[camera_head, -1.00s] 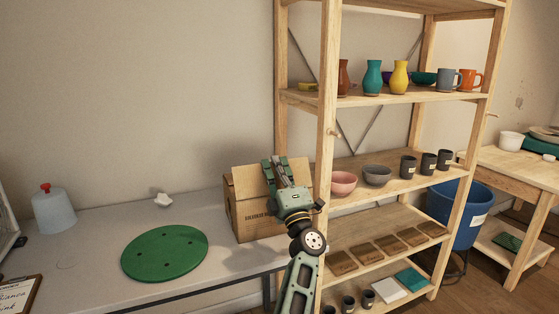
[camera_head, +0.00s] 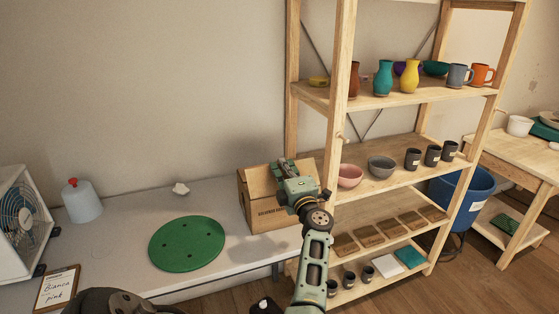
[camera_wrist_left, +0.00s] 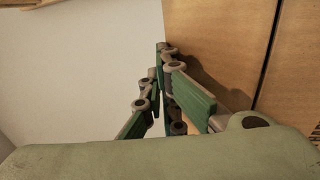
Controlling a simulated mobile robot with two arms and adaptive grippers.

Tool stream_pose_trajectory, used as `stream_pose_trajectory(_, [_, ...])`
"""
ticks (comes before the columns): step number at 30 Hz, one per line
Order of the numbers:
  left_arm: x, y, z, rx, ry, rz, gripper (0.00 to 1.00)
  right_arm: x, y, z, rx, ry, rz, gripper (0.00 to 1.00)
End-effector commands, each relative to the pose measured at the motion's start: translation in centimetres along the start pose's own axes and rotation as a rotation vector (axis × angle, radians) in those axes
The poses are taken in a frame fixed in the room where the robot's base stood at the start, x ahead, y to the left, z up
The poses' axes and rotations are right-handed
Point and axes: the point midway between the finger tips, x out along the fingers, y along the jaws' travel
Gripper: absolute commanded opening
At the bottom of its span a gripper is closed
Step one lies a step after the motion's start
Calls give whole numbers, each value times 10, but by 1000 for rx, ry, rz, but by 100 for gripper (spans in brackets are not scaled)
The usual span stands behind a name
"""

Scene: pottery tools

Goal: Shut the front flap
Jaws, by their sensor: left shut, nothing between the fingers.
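The cardboard box (camera_head: 275,218) stands on the grey table against the shelf, with printing on its front side. A cardboard flap (camera_head: 260,181) stands up at its top; I cannot tell which other flaps are folded. My left gripper (camera_head: 281,165) is over the top of the box, fingers pointing away, hiding part of the opening and flaps. In the left wrist view its green-padded fingers (camera_wrist_left: 163,55) are shut and empty, right beside brown cardboard (camera_wrist_left: 215,45) with a dark seam; contact is unclear. My right gripper is not in view.
The wooden shelf (camera_head: 338,110) with vases, bowls and cups stands close to the box's right. A green round board (camera_head: 187,243) lies on the table to the left, near a bottle (camera_head: 82,203), a fan (camera_head: 22,222) and a clipboard (camera_head: 57,288).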

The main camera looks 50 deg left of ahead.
Motion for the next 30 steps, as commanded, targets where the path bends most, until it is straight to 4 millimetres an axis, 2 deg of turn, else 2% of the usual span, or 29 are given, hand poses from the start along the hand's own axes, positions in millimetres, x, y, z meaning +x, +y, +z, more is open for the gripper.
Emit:
stream_pose_trajectory(1, [3,7,3,-2,-2,-20,0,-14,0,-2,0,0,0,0])
stream_pose_trajectory(8, [12,7,4,-1,-1,-139,0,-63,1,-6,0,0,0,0])
stream_pose_trajectory(15, [22,-2,4,-1,-1,-302,0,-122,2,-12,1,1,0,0])
stream_pose_trajectory(18, [25,-10,4,-1,-1,-365,0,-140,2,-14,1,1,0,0])
stream_pose_trajectory(20, [25,-17,4,-2,-1,-390,0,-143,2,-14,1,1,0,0])
stream_pose_trajectory(24, [27,-33,4,-1,-2,-400,0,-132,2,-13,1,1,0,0])
stream_pose_trajectory(30, [32,-41,4,0,-2,-402,0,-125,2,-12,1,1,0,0])
